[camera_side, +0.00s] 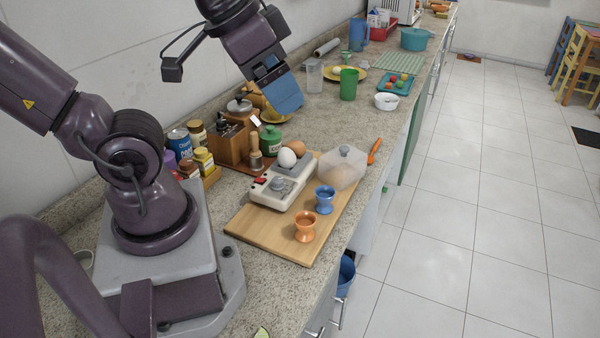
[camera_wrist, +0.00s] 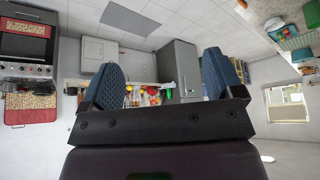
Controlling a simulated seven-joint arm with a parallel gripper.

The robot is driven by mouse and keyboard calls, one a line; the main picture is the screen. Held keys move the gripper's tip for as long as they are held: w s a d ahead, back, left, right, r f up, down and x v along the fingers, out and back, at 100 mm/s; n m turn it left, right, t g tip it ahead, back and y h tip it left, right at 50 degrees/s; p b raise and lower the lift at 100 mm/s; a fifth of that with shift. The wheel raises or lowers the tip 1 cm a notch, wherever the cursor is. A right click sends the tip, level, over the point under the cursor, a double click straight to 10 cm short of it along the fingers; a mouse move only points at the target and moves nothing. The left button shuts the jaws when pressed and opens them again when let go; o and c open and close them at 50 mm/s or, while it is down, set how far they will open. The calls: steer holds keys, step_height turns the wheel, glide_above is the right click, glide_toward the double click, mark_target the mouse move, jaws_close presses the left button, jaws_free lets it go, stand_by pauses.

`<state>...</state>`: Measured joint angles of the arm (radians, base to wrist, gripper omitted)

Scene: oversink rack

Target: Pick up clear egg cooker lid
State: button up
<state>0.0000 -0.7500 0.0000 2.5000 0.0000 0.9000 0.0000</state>
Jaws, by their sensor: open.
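The clear egg cooker lid (camera_side: 343,168) is a see-through dome with a grey knob on top. It sits at the back right of the wooden board (camera_side: 268,231) in the side view, right beside the egg cooker (camera_side: 281,184). My gripper (camera_side: 287,102) is in the air above the counter, up and to the left of the lid and well apart from it. In the wrist view my gripper (camera_wrist: 165,78) is open, with two blue fingers spread and nothing between them. The lid cannot be made out in the wrist view.
A white egg (camera_side: 287,157) and a brown egg (camera_side: 297,147) rest by the cooker. A blue egg cup (camera_side: 325,199) and an orange egg cup (camera_side: 305,226) stand on the board near the lid. An orange-handled utensil (camera_side: 374,151) lies right of the lid. A green jar (camera_side: 271,140) stands behind.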

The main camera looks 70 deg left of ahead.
steer(key=shift+o, duration=0.8)
steer(key=n+g, duration=0.4)
steer(key=n, duration=0.1)
glide_toward(343, 155)
steer(key=shift+y, duration=0.3)
steer(key=f, duration=0.3)
steer(key=w+f, duration=0.1)
steer(key=f, duration=0.1)
steer(key=shift+w+a+f, duration=0.15)
steer(key=shift+w+f, duration=0.05)
steer(key=shift+f, duration=0.15)
steer(key=shift+w+a+f, duration=0.15)
steer(key=shift+f, duration=1.4)
steer(key=shift+w+a+f, duration=0.1)
steer(key=shift+w+f, duration=0.05)
steer(key=shift+f, duration=1.4)
steer(key=shift+c, duration=0.2)
